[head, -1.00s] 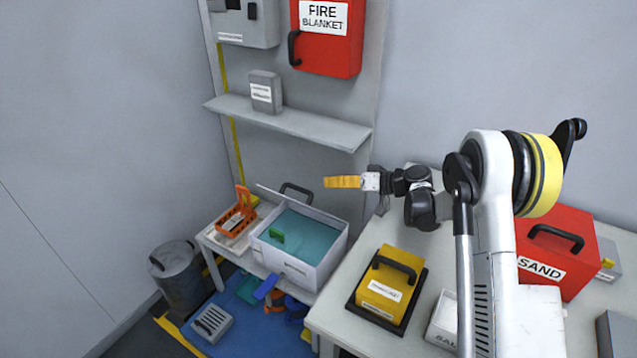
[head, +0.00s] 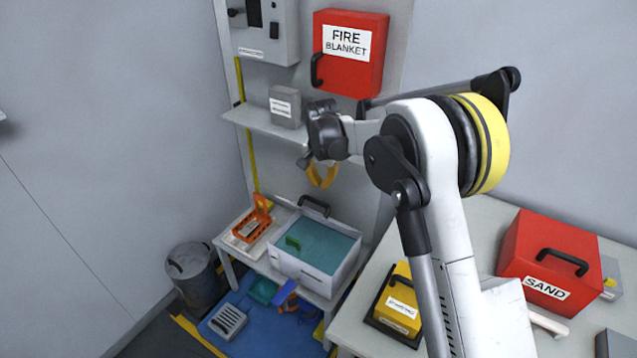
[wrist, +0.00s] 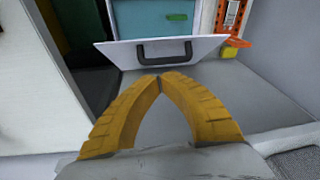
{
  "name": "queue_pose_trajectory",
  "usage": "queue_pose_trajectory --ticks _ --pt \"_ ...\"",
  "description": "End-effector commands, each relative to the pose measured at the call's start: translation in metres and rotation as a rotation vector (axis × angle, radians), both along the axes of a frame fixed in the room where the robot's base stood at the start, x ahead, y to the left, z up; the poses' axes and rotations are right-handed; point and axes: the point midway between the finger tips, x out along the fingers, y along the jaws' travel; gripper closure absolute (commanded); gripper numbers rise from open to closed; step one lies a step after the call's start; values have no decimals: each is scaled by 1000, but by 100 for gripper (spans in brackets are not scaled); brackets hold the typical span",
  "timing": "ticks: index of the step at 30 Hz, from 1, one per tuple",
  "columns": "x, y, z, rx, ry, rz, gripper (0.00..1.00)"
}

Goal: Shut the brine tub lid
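The white brine tub (head: 307,277) stands on the low bench with teal liquid inside. Its lid (head: 284,203) stands open at the back edge, with a black handle (head: 313,206) on it. In the wrist view, the lid (wrist: 122,57) and its handle (wrist: 165,58) are ahead of my fingers, with the tub's teal inside beyond. My gripper (head: 322,186) is above and behind the tub, apart from the lid. Its yellow fingers show in the wrist view (wrist: 161,77), tips together with nothing between them. A small green piece (head: 293,243) is in the tub.
An orange rack (head: 253,222) sits left of the tub. A shelf (head: 255,121) with a grey box (head: 285,107) is close to my wrist. A yellow box (head: 398,300) and red sand box (head: 550,250) stand on the right table. A grey bin (head: 190,270) is at left.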

Motion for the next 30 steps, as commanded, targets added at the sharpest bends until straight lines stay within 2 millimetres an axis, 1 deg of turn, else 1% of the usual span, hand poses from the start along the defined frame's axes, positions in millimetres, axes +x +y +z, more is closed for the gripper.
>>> queue_pose_trajectory --ticks 1,3,5,8,11,18,21,25,30 --pt "4 3 11 -42 -10 -47 100" --pt "7 2 16 -86 -24 -106 100" --pt "9 2 19 -108 -33 -136 100" --pt "12 0 14 -121 -40 -157 100" --pt "14 -2 0 -121 -40 -159 100" --pt "25 -9 -44 -119 -40 -159 100" --pt "28 -12 -59 -119 -40 -159 100" --pt "32 -14 -71 -119 -40 -157 100" --pt "34 -15 -77 -119 -40 -157 100"
